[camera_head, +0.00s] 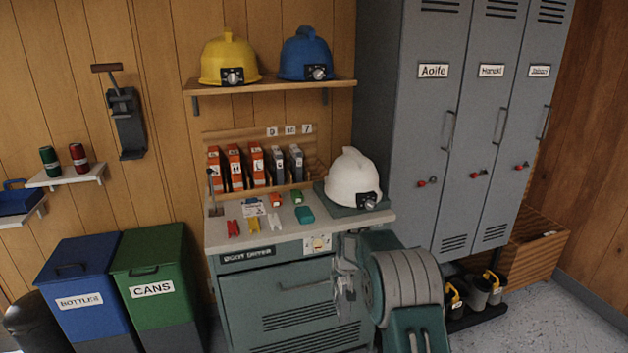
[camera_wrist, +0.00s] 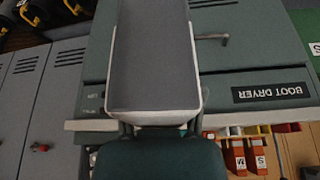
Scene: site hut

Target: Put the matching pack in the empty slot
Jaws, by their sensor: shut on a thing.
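My gripper (camera_head: 347,278) hangs in front of the cabinet's right side, below the bench top. In the wrist view it is shut on a grey, pale-edged box-like pack (camera_wrist: 152,55), which extends away from it. Any label on this pack is hidden, and I cannot make it out apart from my gripper in the head view. On the bench, a wooden rack holds orange packs (camera_head: 235,168) with letters and two dark grey packs (camera_head: 296,163). Small tags (camera_head: 290,130) stand above. The rack's right end (camera_head: 315,168) looks vacant. Orange packs also show in the wrist view (camera_wrist: 235,158).
A white helmet (camera_head: 352,180) on a pad fills the bench's right side. Small coloured items and a teal block (camera_head: 304,214) lie before the rack, with a thin upright lever (camera_head: 212,190) at left. Lockers (camera_head: 425,130) stand to the right. A helmet shelf (camera_head: 270,88) hangs above.

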